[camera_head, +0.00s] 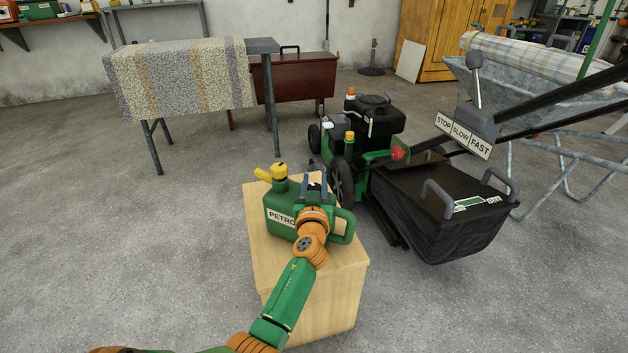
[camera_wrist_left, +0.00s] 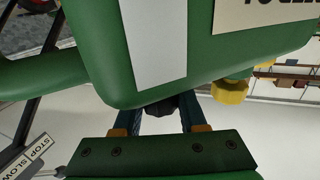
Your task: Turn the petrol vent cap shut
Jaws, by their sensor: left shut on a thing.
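The green petrol can (camera_head: 278,222) stands upright on the wooden block, with its white label facing front. A yellow cap (camera_head: 279,171) and yellow spout (camera_head: 262,175) sit at its left top. My left gripper (camera_head: 313,181) is at the right part of the can's top. In the left wrist view the can (camera_wrist_left: 100,65) fills the upper part, and the yellow cap (camera_wrist_left: 230,91) shows at right. There the gripper's two fingers (camera_wrist_left: 160,118) close around a small dark piece, apparently the petrol vent cap (camera_wrist_left: 160,104), mostly hidden. How far it is turned does not show.
The pale wooden block (camera_head: 335,290) under the can stands on open concrete floor. A green and black mower (camera_head: 372,135) with a black grass bag (camera_head: 440,210) is close to its right. A blanket-covered table (camera_head: 185,80) stands behind. The floor at left is clear.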

